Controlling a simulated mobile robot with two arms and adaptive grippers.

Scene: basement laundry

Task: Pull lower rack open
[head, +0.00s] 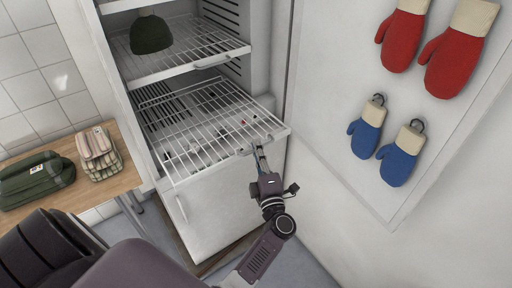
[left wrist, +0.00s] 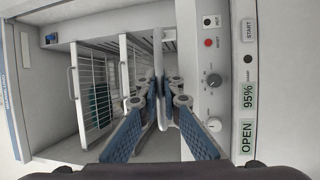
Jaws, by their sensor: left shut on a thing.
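The cabinet's lower rack (head: 207,167) is a white wire shelf. It sticks out well past the cabinet's front in the head view, and its wires look empty. My left gripper (head: 260,155) is at the rack's front edge, right of its middle. In the left wrist view, my left gripper's blue-padded fingers (left wrist: 160,95) are closed on the front handle of the lower rack (left wrist: 158,50). The contact itself is partly hidden by the fingers. The upper rack (head: 190,68) sits inside the cabinet and bears a dark green knit hat (head: 150,34). My right gripper is not in view.
A control panel (left wrist: 225,80) with knobs and an "OPEN 95%" label shows beside the racks. A wooden table (head: 95,190) at left bears a green bag (head: 38,180) and a plaid bundle (head: 98,153). Red mittens (head: 402,40) and blue mittens (head: 366,137) hang on a white panel at right.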

